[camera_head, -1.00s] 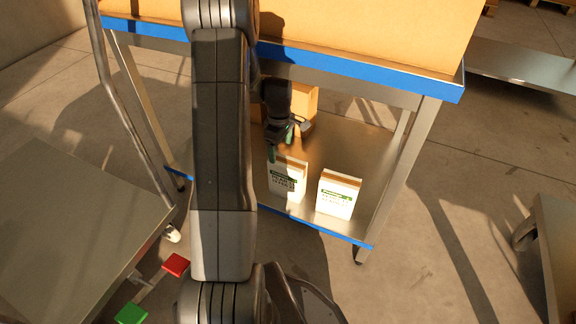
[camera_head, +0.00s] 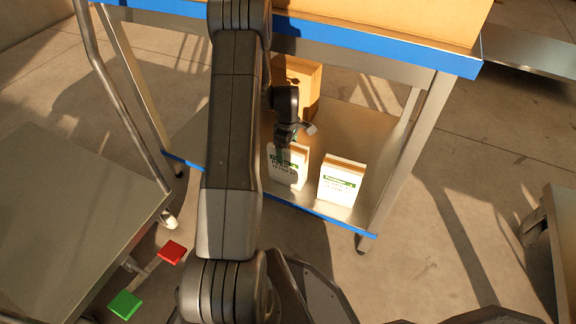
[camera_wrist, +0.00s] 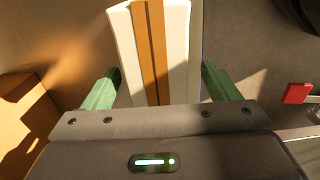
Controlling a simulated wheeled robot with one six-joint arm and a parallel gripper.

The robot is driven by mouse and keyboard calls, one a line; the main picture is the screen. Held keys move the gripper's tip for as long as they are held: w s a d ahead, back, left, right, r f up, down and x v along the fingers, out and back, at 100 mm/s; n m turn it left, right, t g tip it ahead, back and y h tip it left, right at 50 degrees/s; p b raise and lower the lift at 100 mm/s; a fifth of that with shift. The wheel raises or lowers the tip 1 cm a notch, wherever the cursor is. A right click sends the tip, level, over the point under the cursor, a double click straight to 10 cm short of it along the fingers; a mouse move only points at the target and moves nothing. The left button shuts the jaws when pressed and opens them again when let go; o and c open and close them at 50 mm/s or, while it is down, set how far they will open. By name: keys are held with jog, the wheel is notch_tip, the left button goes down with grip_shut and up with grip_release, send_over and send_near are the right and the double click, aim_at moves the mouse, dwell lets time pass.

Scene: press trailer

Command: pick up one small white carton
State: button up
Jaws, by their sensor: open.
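Two small white cartons stand upright on the lower shelf of the trolley in the head view: the left carton (camera_head: 288,170) and the right carton (camera_head: 341,182). My gripper (camera_head: 286,150) is at the top of the left carton and hides part of it. In the wrist view, a white carton with a brown stripe (camera_wrist: 178,45) shows between the two green fingers of my gripper (camera_wrist: 152,90). The fingers are apart, with a gap on each side of the carton.
A brown cardboard box (camera_head: 303,88) stands behind the cartons on the lower shelf (camera_head: 375,135). The blue-edged upper deck (camera_head: 405,49) overhangs the shelf. Trolley legs stand at both sides. A red pedal (camera_head: 172,251) and a green pedal (camera_head: 124,304) are at lower left.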

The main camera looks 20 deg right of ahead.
aim_at(288, 164)
notch_tip(288, 164, down, 4)
jog(key=shift+w+d+f+b, duration=0.15)
jog(key=shift+f+b, duration=0.1)
jog(key=shift+b, duration=0.7)
jog(key=shift+r, duration=0.2)
grip_shut()
